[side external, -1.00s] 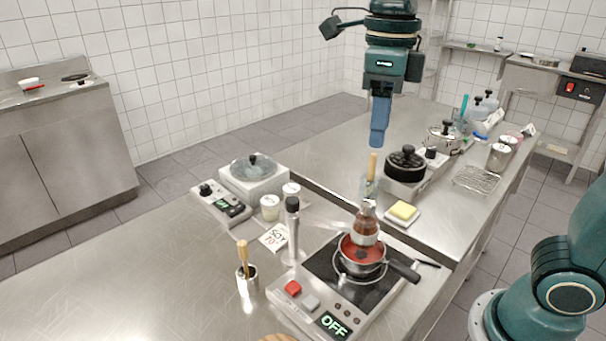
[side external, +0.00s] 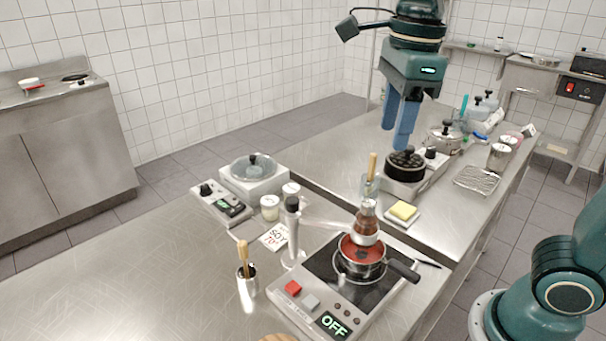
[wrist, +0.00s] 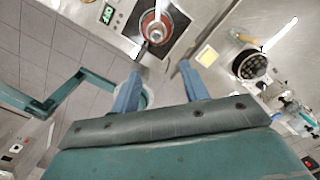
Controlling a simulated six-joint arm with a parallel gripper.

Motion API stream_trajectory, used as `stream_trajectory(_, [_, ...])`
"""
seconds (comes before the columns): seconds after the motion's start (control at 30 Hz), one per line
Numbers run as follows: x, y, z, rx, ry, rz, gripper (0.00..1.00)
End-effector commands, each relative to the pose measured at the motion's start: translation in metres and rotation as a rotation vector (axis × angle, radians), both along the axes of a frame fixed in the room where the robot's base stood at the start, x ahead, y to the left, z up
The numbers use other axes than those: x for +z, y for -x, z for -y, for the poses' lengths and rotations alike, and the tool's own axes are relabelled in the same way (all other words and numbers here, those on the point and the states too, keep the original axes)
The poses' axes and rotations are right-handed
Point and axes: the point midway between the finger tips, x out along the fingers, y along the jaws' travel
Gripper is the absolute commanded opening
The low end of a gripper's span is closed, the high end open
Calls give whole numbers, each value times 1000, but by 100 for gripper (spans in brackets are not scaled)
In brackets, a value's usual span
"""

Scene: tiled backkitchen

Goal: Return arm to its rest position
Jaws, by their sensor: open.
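A saucepan (side external: 350,258) with red contents and a bottle standing in or over it is on the hob (side external: 325,282), whose display reads OFF.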

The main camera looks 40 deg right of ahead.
Motion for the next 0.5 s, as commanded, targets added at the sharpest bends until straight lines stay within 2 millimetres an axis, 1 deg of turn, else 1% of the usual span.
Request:
stream_trajectory(0.1, [-3, 8, 6, 153, 8, 33, 45])
stream_trajectory(0.5, [-16, 30, 24, 677, 77, 137, 45])
